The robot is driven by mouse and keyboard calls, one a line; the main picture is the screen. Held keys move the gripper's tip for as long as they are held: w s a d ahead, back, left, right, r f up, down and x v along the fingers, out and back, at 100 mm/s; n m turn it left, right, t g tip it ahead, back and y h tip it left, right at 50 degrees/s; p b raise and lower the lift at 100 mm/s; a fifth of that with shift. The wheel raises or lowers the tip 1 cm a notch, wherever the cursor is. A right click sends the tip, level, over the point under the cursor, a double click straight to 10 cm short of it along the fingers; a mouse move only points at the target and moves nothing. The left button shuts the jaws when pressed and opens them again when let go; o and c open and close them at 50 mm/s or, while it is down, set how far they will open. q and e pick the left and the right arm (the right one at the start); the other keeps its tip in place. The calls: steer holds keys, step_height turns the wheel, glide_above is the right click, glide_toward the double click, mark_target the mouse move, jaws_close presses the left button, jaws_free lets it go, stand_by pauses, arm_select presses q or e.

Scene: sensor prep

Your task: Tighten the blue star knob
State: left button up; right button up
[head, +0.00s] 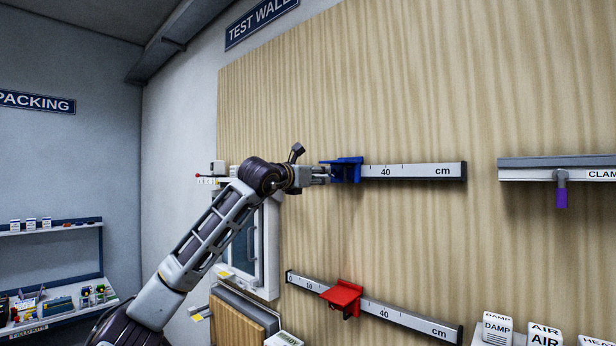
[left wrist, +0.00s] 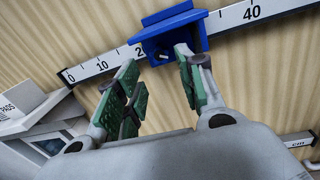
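A blue slider (head: 347,168) sits on the upper horizontal scale rail, left of the 40 mark. It also shows in the left wrist view (left wrist: 172,38), between the 20 and 40 marks. I cannot make out the star knob clearly; the slider's lower face is dark and partly behind my fingers. My left gripper (head: 323,175) reaches the slider from its left side. In the left wrist view its two green-padded fingers (left wrist: 157,62) stand apart, with the tips close to the slider's underside. I cannot tell whether they touch it. My right gripper is not in view.
The upper rail (head: 420,171) is fixed to a wooden wall panel (head: 430,80). Below it a tilted rail carries a red slider (head: 343,297). At the right is a clamp bar with a purple handle (head: 561,196). A white-framed window box (head: 262,250) is behind my left arm.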

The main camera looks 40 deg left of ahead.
arm_select(q)
steer(key=shift+s, duration=2.1)
